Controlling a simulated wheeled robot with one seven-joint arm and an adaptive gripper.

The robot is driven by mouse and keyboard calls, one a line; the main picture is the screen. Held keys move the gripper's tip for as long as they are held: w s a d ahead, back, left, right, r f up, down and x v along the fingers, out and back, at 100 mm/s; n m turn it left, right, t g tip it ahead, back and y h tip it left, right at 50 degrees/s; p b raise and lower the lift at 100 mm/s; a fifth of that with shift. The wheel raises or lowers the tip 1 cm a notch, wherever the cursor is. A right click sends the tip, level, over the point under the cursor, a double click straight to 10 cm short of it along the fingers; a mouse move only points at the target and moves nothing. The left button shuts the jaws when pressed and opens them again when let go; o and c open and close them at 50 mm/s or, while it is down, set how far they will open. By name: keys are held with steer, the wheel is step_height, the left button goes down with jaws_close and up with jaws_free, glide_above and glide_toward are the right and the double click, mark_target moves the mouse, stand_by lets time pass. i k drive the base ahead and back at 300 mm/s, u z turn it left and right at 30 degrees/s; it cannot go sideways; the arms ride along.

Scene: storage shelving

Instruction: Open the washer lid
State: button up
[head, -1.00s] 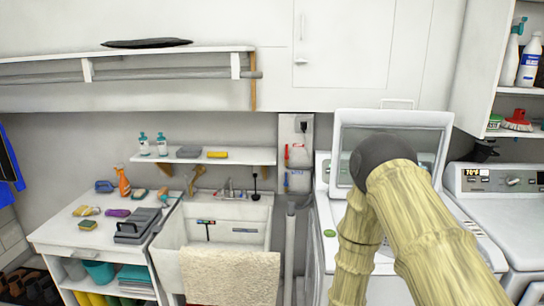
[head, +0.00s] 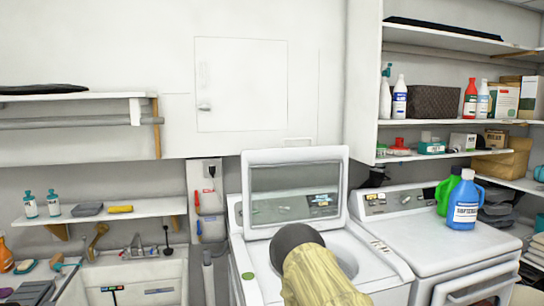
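The washer (head: 385,268) is a white top-loader in the middle of the head view. Its lid (head: 292,178), a white frame with a glass window, stands raised and nearly upright at the back of the washer. The round tub opening (head: 347,250) shows below it, partly covered by my arm. My arm, pale yellow with a dark rounded joint, reaches up from the bottom edge in front of the washer. My gripper does not show, so its place relative to the lid cannot be told.
A dryer (head: 430,230) stands right of the washer, with blue (head: 464,205) and green (head: 443,193) bottles on top. Stocked shelves (head: 440,122) are above it. A sink (head: 150,280) and a narrow shelf (head: 150,208) are at left.

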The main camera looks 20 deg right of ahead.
mark_target(250, 159)
steer(key=k, duration=0.5)
steer(key=z, duration=1.1)
steer(key=i, duration=1.05)
steer(key=u, duration=0.25)
